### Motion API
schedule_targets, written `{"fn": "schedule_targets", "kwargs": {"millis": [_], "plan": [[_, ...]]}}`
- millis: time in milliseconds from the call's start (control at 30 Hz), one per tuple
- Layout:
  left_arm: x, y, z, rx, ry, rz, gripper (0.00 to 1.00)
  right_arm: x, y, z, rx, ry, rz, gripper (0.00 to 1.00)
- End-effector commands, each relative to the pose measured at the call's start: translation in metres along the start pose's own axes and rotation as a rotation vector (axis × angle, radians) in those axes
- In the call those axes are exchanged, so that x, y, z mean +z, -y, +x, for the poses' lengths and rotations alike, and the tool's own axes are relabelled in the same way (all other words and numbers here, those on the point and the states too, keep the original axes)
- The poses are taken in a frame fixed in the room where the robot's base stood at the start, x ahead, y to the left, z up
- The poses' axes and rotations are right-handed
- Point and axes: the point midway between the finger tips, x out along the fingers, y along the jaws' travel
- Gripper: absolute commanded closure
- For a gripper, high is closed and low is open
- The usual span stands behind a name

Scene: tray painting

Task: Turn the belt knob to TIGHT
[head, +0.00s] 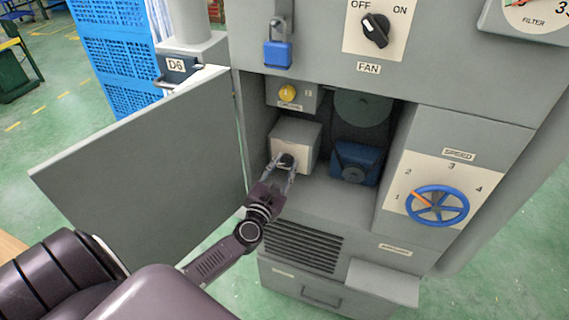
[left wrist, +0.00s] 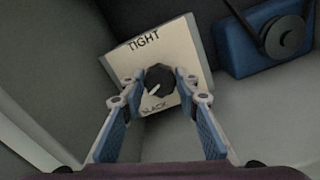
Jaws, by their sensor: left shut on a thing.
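The black belt knob (head: 287,159) sits on the front of a pale box inside the open cabinet. In the left wrist view the knob (left wrist: 160,79) is on a cream plate (left wrist: 184,52) marked TIGHT at the top and SLACK at the bottom. Its white mark points down and left, toward the SLACK side. My left gripper (head: 284,165) reaches in from the left and is shut on the knob; its fingers (left wrist: 160,84) lie on either side of it. My right gripper is not in view.
The grey cabinet door (head: 150,165) stands open to the left of my forearm. A blue motor block (head: 357,163) with a dark pulley is right of the knob box. A yellow knob (head: 288,93) is above, and a blue SPEED handwheel (head: 437,206) is further right.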

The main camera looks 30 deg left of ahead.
Motion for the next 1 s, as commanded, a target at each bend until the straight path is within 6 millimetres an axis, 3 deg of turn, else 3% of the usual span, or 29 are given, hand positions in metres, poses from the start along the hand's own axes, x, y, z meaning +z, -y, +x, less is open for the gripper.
{"fn": "schedule_targets", "kwargs": {"millis": [1000], "plan": [[-0.001,0.003,0.000,-0.003,-0.002,0.960,0.95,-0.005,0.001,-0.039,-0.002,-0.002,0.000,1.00]]}}
